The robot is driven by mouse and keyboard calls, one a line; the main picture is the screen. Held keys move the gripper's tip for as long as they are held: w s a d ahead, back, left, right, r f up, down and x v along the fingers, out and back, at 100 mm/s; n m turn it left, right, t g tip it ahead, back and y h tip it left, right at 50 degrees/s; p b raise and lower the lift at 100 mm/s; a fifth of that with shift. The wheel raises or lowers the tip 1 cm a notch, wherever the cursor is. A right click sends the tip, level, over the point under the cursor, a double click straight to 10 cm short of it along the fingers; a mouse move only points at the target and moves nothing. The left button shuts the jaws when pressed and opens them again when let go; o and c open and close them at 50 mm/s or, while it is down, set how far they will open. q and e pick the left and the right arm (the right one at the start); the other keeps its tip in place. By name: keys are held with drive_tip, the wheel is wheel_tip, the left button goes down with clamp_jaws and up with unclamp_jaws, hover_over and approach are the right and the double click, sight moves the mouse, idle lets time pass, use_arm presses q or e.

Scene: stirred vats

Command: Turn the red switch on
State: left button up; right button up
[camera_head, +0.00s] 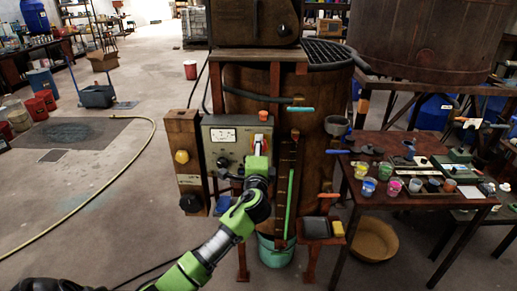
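A grey-green control box (225,140) is mounted in front of the brown vat, with a dial gauge (223,135) on its face. A small orange-red knob (263,115) stands at its upper right. Below it is a white plate with a red part (258,139), which may be the red switch; it is partly hidden and its position cannot be made out. My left green arm reaches up from the lower left. Its gripper (258,150) is at this plate, touching or very close. Whether its fingers are open or shut is unclear. My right gripper is not in view.
A wooden post with a yellow knob (182,156) stands left of the box. A teal bucket (275,252) is below. A table (360,210) with paint cups is at the right.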

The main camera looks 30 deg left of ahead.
use_arm(q)
drive_tip(key=o, duration=1.1)
drive_tip(key=shift+s+d, duration=0.1)
drive_tip(key=v, duration=1.2)
